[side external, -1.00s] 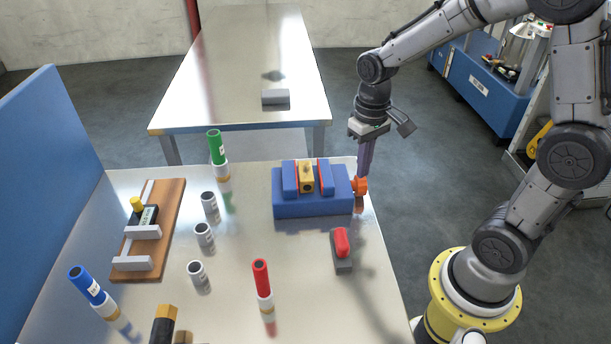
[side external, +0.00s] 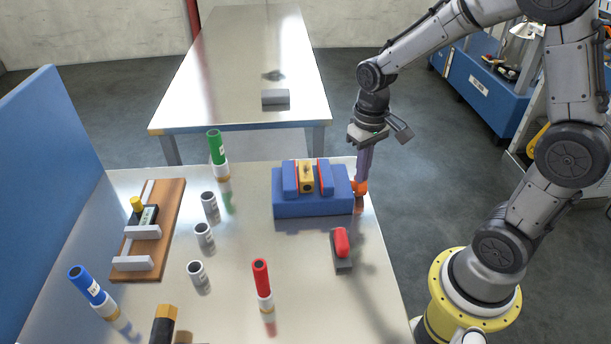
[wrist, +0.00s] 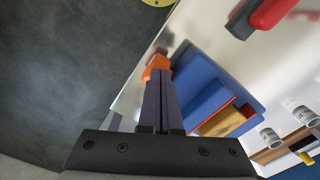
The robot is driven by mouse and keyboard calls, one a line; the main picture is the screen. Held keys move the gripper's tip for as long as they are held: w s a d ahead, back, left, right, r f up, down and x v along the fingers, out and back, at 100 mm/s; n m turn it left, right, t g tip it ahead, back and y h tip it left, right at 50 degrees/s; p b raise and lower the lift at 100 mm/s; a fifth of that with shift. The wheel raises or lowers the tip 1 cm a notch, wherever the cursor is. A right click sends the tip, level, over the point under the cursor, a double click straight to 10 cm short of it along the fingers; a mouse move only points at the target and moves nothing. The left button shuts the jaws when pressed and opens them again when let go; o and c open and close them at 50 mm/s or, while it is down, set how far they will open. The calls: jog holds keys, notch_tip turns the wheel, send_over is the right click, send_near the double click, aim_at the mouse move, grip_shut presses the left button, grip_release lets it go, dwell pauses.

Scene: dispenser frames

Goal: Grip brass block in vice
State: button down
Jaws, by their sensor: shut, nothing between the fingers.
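The blue vice (side external: 312,207) stands near the table's far right corner. The brass block (side external: 306,178) sits upright between its two blue jaws, which have red-orange faces. Whether both faces touch the block I cannot tell. An orange handle (side external: 361,188) is at the vice's right end. My gripper (side external: 362,180) points down with its purple fingers shut, tips right at the handle. In the wrist view the shut fingers (wrist: 160,78) reach the orange handle (wrist: 157,65) and partly hide it. The brass block (wrist: 222,121) also shows there, beside a red jaw face.
A red-handled grey piece (side external: 341,250) lies in front of the vice. Red (side external: 262,285), green (side external: 218,155) and blue (side external: 93,291) tubes and several grey-white cylinders stand leftward. A wooden board (side external: 165,225) lies at left. The table's right edge is close to my gripper.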

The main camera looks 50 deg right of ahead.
jog(key=shift+w+d+f, duration=0.1)
jog(key=shift+w+d, duration=0.75)
jog(key=shift+d, duration=0.05)
dwell(1.9)
dwell(0.5)
jog(key=shift+r, duration=0.95)
jog(key=shift+s+a, duration=0.9)
jog(key=shift+f, duration=0.95)
